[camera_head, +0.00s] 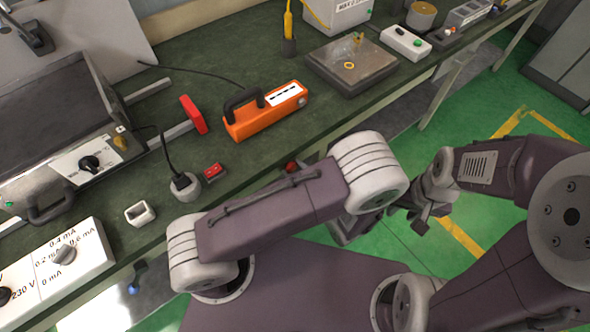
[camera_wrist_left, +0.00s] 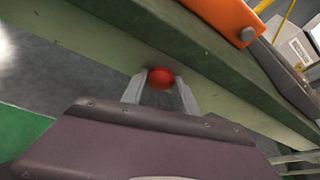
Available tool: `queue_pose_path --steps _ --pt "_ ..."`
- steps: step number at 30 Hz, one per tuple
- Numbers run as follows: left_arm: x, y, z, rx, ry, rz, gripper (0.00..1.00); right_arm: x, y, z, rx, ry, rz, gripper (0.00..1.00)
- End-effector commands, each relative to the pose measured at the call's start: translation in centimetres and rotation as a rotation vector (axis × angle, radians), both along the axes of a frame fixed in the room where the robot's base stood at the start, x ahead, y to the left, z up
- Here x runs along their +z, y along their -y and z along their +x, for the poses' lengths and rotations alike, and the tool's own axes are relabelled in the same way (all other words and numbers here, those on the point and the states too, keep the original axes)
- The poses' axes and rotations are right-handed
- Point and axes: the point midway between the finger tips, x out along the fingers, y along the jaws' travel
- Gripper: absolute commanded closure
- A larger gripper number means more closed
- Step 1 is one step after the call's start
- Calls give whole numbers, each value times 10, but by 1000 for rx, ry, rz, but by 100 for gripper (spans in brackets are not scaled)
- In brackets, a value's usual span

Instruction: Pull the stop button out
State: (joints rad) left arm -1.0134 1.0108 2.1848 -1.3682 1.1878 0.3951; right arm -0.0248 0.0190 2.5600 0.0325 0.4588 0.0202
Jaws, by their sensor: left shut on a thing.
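The stop button is a round red knob on the front edge of the green bench. In the left wrist view the red stop button (camera_wrist_left: 160,78) sits between the two fingertips of my left gripper (camera_wrist_left: 160,92), which is shut on it. In the head view only a small part of the red button (camera_head: 291,167) shows past my left arm, and the left gripper is hidden behind that arm. My right gripper (camera_head: 420,222) is over the green floor, clear of the bench; its finger gap is too small to tell.
On the bench (camera_head: 330,113) stand an orange device with a black handle (camera_head: 265,113), a metal plate (camera_head: 352,66), a grey heater box (camera_head: 60,140), a small red switch (camera_head: 213,170) and a white dial box (camera_head: 60,262). The green floor right of the bench is mostly free.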

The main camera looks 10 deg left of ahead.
Motion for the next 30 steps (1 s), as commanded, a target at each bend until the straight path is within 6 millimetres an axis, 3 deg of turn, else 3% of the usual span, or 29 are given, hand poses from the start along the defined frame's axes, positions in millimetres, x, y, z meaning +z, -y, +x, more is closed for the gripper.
queue_pose_path --steps 20,21,23,30 --pt "-2 10 -8 0 -6 -5 100 1 0 0 0 0 0 64" --pt "-2 10 -8 -1 -6 -5 62 1 0 0 0 0 0 64" --pt "-2 10 -8 0 -5 -4 45 1 0 0 0 0 0 64" --pt "-1 10 -8 0 -2 -2 42 2 0 0 0 0 0 64"
